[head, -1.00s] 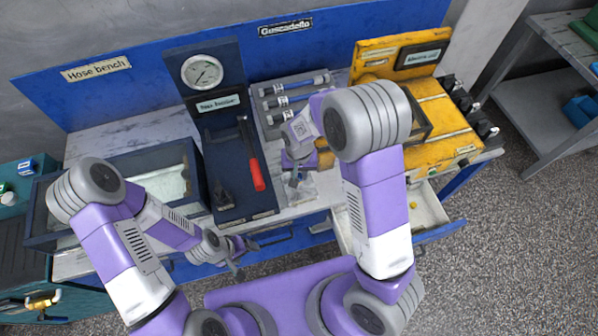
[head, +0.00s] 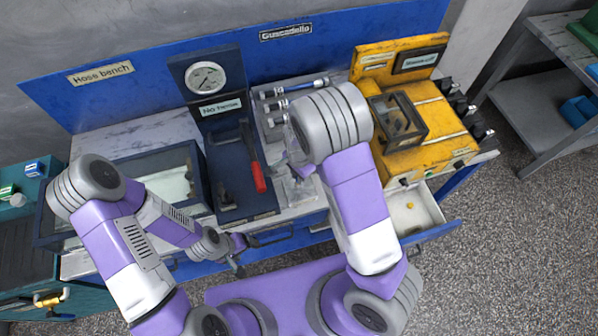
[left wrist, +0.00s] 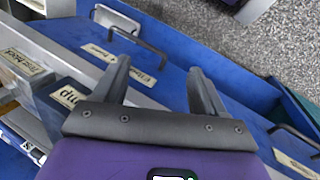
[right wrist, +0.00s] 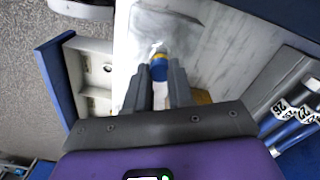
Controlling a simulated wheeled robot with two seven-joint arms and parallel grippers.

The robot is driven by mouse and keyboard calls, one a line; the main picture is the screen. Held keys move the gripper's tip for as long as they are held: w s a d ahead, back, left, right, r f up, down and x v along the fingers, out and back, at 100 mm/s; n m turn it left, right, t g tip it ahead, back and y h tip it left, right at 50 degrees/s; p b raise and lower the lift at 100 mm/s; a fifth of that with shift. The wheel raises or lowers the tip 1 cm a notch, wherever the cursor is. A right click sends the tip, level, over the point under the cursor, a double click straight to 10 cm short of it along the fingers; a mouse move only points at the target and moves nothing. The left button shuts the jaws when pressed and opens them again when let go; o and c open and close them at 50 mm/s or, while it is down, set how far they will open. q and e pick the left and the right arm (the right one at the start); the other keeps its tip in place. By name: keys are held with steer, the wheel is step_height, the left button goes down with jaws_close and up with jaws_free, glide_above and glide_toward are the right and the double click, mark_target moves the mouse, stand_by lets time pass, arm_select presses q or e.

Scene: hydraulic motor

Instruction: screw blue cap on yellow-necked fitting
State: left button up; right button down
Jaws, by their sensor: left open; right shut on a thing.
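In the right wrist view, my right gripper (right wrist: 160,80) is shut on the blue cap (right wrist: 159,72), with the cap between its fingertips. The yellow neck (right wrist: 159,56) of a pale fitting (right wrist: 158,46) lines up right beyond the cap. The cap looks to be at or against the neck; I cannot tell whether they are threaded together. In the head view, my right arm hides most of this gripper and the cap. My left gripper (head: 238,264) is open and empty, in front of the bench's front edge; its fingers (left wrist: 155,90) show spread in the left wrist view.
A dark gauge stand (head: 207,82) with a red-handled tool (head: 258,178) is left of my right arm. A yellow machine (head: 440,125) with a clear-topped box (head: 398,122) stands right. An open drawer (head: 425,205) sticks out below it. A glass-topped tank (head: 150,180) is left.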

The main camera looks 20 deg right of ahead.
steer(key=shift+m, duration=0.3)
steer(key=shift+m+p, duration=0.3)
steer(key=shift+m, duration=0.2)
steer(key=c, duration=1.1)
jaws_free()
steer(key=n, duration=0.4)
steer(key=shift+n, duration=0.4)
steer(key=n, duration=0.3)
steer(key=shift+n+b, duration=0.35)
steer(key=shift+n, duration=0.95)
